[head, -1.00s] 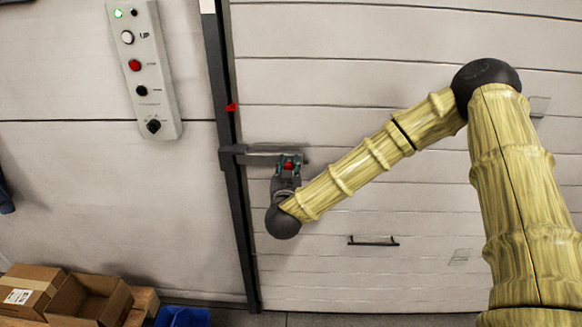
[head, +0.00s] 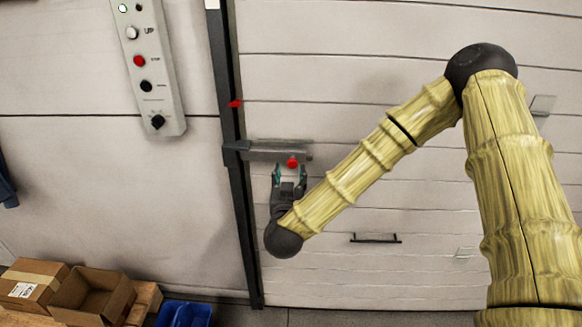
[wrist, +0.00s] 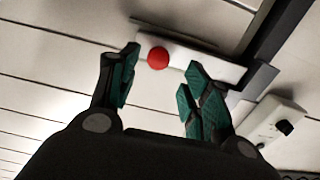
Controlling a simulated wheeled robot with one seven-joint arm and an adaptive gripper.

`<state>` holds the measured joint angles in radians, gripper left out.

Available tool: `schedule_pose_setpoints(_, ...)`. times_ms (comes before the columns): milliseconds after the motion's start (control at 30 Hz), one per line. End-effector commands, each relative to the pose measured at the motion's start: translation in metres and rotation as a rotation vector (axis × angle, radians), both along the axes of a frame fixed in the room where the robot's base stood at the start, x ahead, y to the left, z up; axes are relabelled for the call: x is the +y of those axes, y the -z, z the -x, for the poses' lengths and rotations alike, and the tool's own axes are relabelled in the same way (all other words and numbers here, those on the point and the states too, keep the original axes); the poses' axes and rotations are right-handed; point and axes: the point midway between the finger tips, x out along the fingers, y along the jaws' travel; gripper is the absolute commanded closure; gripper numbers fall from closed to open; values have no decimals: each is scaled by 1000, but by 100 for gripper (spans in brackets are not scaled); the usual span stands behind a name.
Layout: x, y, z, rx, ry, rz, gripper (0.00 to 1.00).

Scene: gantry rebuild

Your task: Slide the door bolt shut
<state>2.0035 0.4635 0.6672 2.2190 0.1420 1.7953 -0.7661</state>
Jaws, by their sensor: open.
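The door bolt is a grey bar (head: 265,152) lying level across the white panelled door, with a red knob (head: 292,162) near its right end. Its left end meets the dark upright door post (head: 240,200). In the wrist view the red knob (wrist: 158,58) shows ahead of and between the fingertips, and the pale bolt bar (wrist: 215,62) runs behind it. My gripper (head: 290,172) is open just below the knob; its green-padded fingers (wrist: 158,75) are apart, with nothing held. Contact with the knob cannot be seen.
A control panel (head: 150,75) with buttons is on the wall to the left. A black handle (head: 375,239) sits lower on the door. Cardboard boxes (head: 120,297) and a blue bin (head: 183,313) stand at lower left. The door face around the bolt is mostly clear.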

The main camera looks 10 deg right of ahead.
Motion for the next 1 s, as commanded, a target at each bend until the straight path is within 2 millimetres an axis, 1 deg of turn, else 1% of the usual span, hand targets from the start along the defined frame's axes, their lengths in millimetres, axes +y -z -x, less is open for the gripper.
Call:
schedule_pose_setpoints(33,4,0,9,1,-4,2,52)
schedule_pose_setpoints(200,11,-1,34,-1,-3,1,52)
schedule_pose_setpoints(400,15,0,51,-1,-3,0,52)
schedule_pose_setpoints(533,16,0,54,-1,-2,0,52)
schedule_pose_setpoints(900,16,0,54,-1,-2,-1,52)
schedule_pose_setpoints(1000,17,6,55,11,-12,-2,52)
